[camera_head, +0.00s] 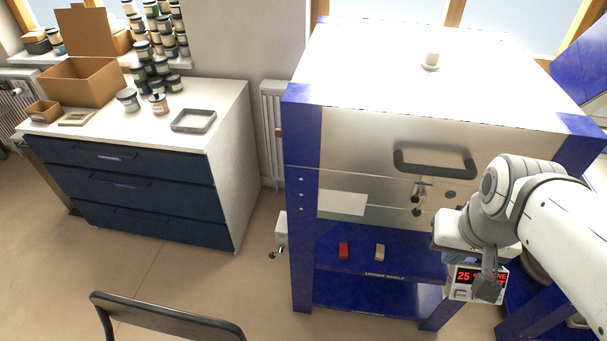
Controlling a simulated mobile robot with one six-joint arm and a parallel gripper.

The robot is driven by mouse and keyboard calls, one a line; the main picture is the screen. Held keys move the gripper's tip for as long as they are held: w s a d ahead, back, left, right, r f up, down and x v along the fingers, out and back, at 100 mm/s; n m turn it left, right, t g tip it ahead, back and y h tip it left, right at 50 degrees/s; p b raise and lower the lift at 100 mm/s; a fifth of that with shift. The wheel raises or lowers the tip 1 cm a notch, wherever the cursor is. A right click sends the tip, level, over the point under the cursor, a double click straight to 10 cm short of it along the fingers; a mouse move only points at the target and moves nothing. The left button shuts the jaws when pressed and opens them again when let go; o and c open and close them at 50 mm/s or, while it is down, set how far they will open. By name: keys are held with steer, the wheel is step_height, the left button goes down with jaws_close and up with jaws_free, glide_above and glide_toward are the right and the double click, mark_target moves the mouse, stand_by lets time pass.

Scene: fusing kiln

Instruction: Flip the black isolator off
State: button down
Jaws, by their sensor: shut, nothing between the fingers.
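A pale grey box (281,229) is fixed on the left side of the blue-framed kiln. A small black lever (273,255) sticks out at its lower end; it looks like the black isolator, but it is too small to tell its exact position. My gripper (488,289) is at the right, in front of the controller with a red "25" display (466,276). It points down and its fingers are shut and empty. It is well to the right of the grey box, apart from it. My wrist hides part of the kiln front.
The kiln (400,70) has a black lid handle (435,164) at its front. A red block (344,251) and a tan block (380,252) sit on the shelf below. A chair (165,315) stands front left. Floor is clear between drawers (130,190) and kiln.

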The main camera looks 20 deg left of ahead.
steer(key=w+a+f+m+g+y+b, duration=0.2)
steer(key=a+f+m+y+b, duration=0.3)
steer(key=a+f+b, duration=0.6)
steer(key=w+a+f+m+g+y+b, duration=0.2)
steer(key=w+a+f+m+y+b, duration=0.25)
steer(key=a+f, duration=0.7)
steer(key=w+a+f+m+t+y+b, duration=0.1)
steer(key=w+f+m+t+b, duration=0.1)
steer(key=f+m, duration=0.5)
steer(key=w+a+f+m+t+y+b, duration=0.1)
steer(key=w+f+m+t+b, duration=0.2)
steer(key=f, duration=1.3)
steer(key=w+m+b, duration=0.2)
steer(key=m+b, duration=0.1)
steer(key=m, duration=0.1)
steer(key=shift+a+f+y, duration=0.15)
steer(key=shift+f+y, duration=0.05)
steer(key=shift+y, duration=0.15)
steer(key=shift+a, duration=0.1)
